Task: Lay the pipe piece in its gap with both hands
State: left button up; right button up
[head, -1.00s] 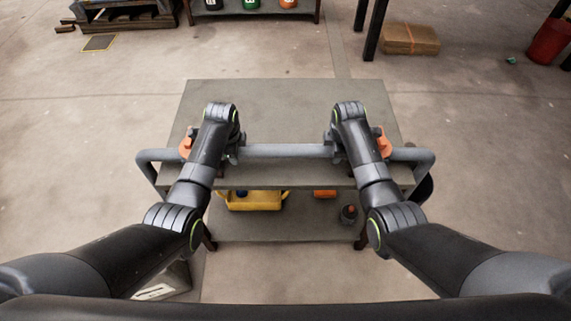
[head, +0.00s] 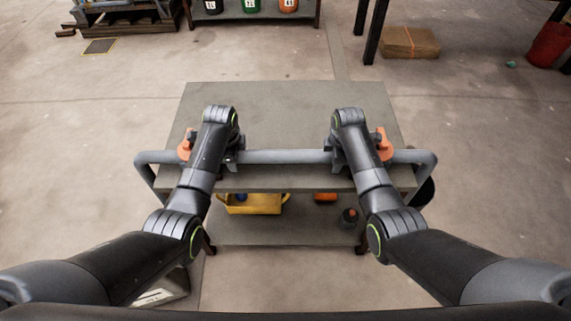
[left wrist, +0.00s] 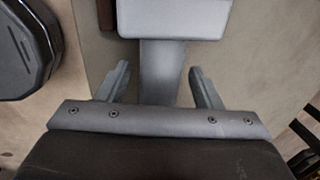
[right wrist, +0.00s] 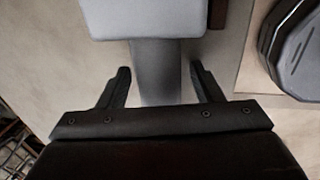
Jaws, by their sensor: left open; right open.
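The grey pipe piece (head: 284,157) lies level across the bench, in line with the bent grey pipes at the left (head: 150,158) and right (head: 425,158). My arms hide its ends in the head view, so I cannot tell how closely they meet. My left gripper (left wrist: 159,68) is open, its fingers apart on either side of the pipe piece (left wrist: 162,75). My right gripper (right wrist: 160,68) is also open, with the pipe piece (right wrist: 155,75) between its spread fingers. In each wrist view the pipe runs up to a wider pale grey block.
Orange parts sit beside my left (head: 185,146) and right (head: 384,145) wrists. The bench top (head: 280,110) behind the pipe is bare. The lower shelf holds a yellow tray (head: 253,205), an orange item (head: 325,197) and a dark bottle (head: 349,217).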

jog(key=shift+r, duration=0.1)
pick_arm(q)
notch_tip(320, 180, up, 11)
jog(key=s, duration=0.2)
jog(key=shift+f, duration=0.2)
pick_arm(e)
notch_tip(320, 180, up, 12)
jog(key=s, duration=0.2)
jog(key=shift+s+f, duration=0.15)
jog(key=shift+f, duration=0.05)
pick_arm(q)
jog(key=shift+s, duration=0.1)
pick_arm(e)
jog(key=shift+f, duration=0.1)
